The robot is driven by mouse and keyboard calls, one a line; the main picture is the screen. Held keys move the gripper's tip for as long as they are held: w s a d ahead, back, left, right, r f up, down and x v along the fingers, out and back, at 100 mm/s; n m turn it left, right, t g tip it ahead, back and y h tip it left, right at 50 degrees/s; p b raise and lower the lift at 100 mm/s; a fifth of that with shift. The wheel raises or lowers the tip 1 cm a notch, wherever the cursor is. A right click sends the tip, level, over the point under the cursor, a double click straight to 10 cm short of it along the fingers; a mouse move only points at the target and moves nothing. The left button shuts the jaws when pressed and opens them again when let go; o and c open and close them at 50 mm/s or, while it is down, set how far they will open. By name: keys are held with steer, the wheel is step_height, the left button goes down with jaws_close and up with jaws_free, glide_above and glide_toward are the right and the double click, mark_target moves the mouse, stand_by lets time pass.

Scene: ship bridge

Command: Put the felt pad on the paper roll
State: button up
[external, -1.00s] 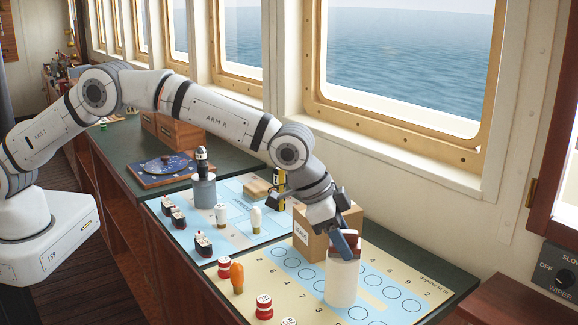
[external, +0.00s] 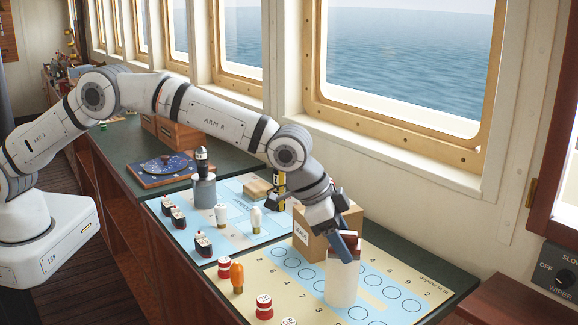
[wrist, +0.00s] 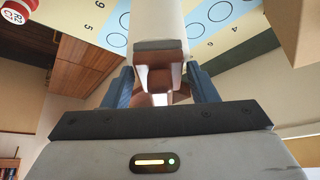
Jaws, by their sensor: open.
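The paper roll (external: 341,285) is a white cylinder standing upright on the yellow and blue chart board. The felt pad (external: 357,243), a reddish-brown block with a grey layer on the roll's side, sits on top of the roll. In the wrist view the pad (wrist: 160,58) lies against the end of the roll (wrist: 157,18). My gripper (external: 346,246) is open around the pad, with its blue fingers on either side of it. In the wrist view the gripper (wrist: 163,90) shows narrow room between the fingers and the pad. Part of the pad is hidden behind a finger.
A cardboard box (external: 314,240) stands close behind the roll. An orange peg (external: 237,277) and several red and white pieces stand on the board to the left. A grey cylinder (external: 204,190) stands farther back. The board right of the roll is clear.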

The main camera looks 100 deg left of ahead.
steer(key=shift+s+f+p, duration=0.1)
steer(key=shift+s+p, duration=0.05)
steer(key=shift+p, duration=0.4)
steer(key=shift+s+r+b, duration=0.15)
steer(key=shift+r+b, duration=0.15)
steer(key=shift+b, duration=0.15)
steer(key=b+v, duration=0.2)
steer(key=v, duration=0.8)
steer(key=s+a+r, duration=0.1)
steer(key=s+r, duration=0.2)
steer(key=s, duration=0.5)
steer(key=s+a+r+g, duration=0.1)
steer(key=s+r, duration=0.2)
steer(key=s, duration=0.4)
steer(key=s+a+r, duration=0.1)
steer(key=s+r, duration=0.2)
steer(key=s, duration=0.5)
steer(key=s+f, duration=0.3)
steer(key=s, duration=1.1)
steer(key=s+f+g, duration=0.1)
steer(key=s+f, duration=0.3)
steer(key=s, duration=1)
steer(key=shift+a+f, duration=0.15)
steer(key=shift+a, duration=0.25)
